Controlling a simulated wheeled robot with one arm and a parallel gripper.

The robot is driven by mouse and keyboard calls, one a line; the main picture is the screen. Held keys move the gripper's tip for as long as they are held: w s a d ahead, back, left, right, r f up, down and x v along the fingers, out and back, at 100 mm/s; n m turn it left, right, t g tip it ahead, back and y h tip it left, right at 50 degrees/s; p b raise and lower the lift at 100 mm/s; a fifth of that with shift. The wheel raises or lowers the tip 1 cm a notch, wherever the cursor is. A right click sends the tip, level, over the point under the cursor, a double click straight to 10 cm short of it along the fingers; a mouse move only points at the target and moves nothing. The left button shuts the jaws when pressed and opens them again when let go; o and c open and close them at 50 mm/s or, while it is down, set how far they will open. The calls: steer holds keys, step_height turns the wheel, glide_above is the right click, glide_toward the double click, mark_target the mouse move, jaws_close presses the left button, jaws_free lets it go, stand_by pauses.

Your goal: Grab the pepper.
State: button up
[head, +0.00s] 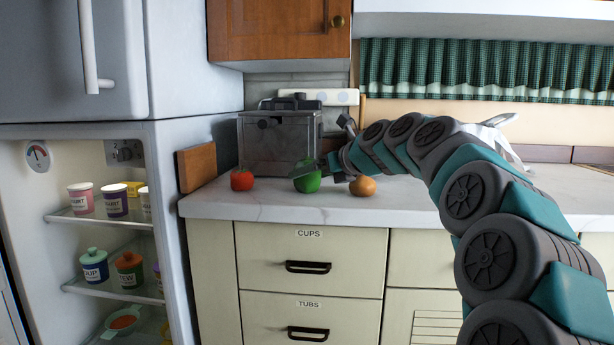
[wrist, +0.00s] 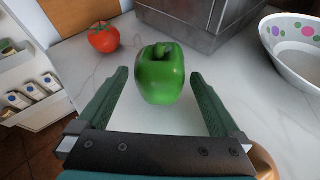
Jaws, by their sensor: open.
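The green pepper (wrist: 160,75) stands upright on the pale marble countertop in the wrist view, ahead of and between the lines of my two fingers. My gripper (wrist: 160,85) is open and empty, with one finger to the left and one to the right of the pepper's near side. I see no contact between them. In the head view the pepper (head: 308,180) sits on the counter in front of a metal box, and my gripper (head: 325,170) is beside it, partly covering it.
A red tomato (head: 242,180) lies left of the pepper, and an orange-brown round item (head: 363,187) lies right. The metal box (head: 280,140) stands behind. A spotted bowl (wrist: 292,50) is at right in the wrist view. An open fridge (head: 100,220) stands left of the counter (head: 210,208).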

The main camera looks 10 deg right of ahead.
steer(key=shift+r+x, duration=0.15)
steer(key=shift+x, duration=1.15)
steer(key=shift+r+x, duration=0.1)
steer(key=shift+x, duration=1.25)
steer(key=shift+c, duration=0.4)
steer(key=c, duration=1.4)
steer(key=shift+r, duration=0.2)
